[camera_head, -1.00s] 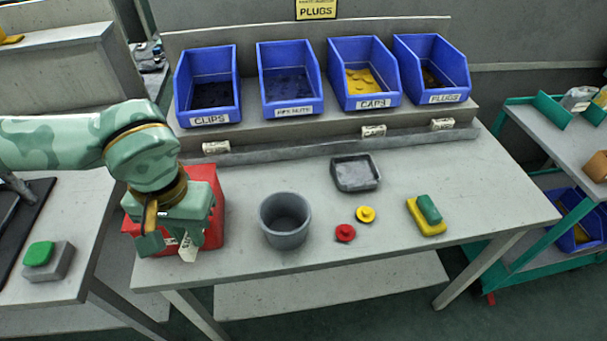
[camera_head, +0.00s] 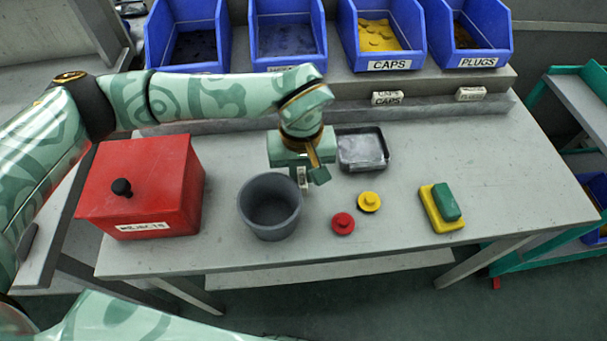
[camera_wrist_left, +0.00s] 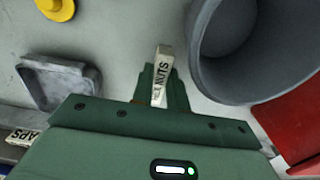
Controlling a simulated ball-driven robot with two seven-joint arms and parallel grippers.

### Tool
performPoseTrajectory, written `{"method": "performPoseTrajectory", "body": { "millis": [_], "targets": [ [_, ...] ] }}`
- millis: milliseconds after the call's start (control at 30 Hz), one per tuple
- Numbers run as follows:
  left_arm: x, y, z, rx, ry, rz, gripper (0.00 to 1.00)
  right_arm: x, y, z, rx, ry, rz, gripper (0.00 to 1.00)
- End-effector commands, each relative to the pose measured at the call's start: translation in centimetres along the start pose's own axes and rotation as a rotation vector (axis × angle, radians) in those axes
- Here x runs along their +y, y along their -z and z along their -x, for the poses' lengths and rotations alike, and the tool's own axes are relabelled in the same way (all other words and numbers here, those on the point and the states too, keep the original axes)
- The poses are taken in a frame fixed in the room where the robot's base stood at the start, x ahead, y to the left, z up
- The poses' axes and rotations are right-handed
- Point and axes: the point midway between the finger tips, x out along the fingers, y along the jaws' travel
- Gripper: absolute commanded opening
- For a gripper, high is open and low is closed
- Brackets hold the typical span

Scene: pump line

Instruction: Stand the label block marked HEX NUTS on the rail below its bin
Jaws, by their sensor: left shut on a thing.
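The HEX NUTS label block (camera_wrist_left: 161,80) is pale with dark lettering and stands between the fingers of my left gripper (camera_wrist_left: 161,92). In the head view my left gripper (camera_head: 301,176) points down over the table with the label block (camera_head: 302,178) low in its fingers, just right of the grey bucket's rim. My right gripper is not in view.
CAPS (camera_head: 387,98) and PLUGS (camera_head: 471,94) blocks stand on the rail. A grey bucket (camera_head: 270,207), red REJECTS box (camera_head: 150,185), grey tray (camera_head: 363,165), red knob (camera_head: 343,223), yellow knob (camera_head: 369,202) and yellow-green block (camera_head: 441,225) are on the table.

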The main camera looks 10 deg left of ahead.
Motion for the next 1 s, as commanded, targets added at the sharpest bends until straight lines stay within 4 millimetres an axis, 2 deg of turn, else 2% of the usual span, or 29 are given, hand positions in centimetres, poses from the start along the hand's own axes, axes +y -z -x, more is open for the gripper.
{"method": "performPoseTrajectory", "body": {
  "millis": [33, 67, 433, 467, 500, 533, 833, 1000],
  "targets": [
    [0.0, -0.1, -1.2, -0.005, 0.001, 0.000, 0.00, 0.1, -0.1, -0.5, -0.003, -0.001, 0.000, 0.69],
    [0.0, -0.1, -1.5, -0.005, 0.001, 0.000, 0.00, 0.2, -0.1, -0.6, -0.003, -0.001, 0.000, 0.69],
    [0.0, 0.0, -1.7, 0.000, 0.001, -0.001, 0.00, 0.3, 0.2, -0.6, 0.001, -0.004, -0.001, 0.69],
    [0.0, 0.0, -1.7, 0.000, 0.000, -0.001, 0.24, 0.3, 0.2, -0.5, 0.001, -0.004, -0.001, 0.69],
    [0.0, 0.0, -1.7, 0.000, 0.000, -0.001, 0.35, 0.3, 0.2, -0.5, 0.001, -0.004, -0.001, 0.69],
    [0.0, 0.0, -1.6, 0.000, 0.000, -0.001, 0.37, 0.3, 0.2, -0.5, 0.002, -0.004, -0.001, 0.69],
    [0.0, 0.0, -1.4, 0.000, 0.000, 0.000, 0.37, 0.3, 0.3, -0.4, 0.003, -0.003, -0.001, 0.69],
    [0.0, 0.1, 1.4, 0.006, -0.001, -0.001, 0.37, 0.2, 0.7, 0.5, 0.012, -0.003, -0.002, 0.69]
  ]
}}
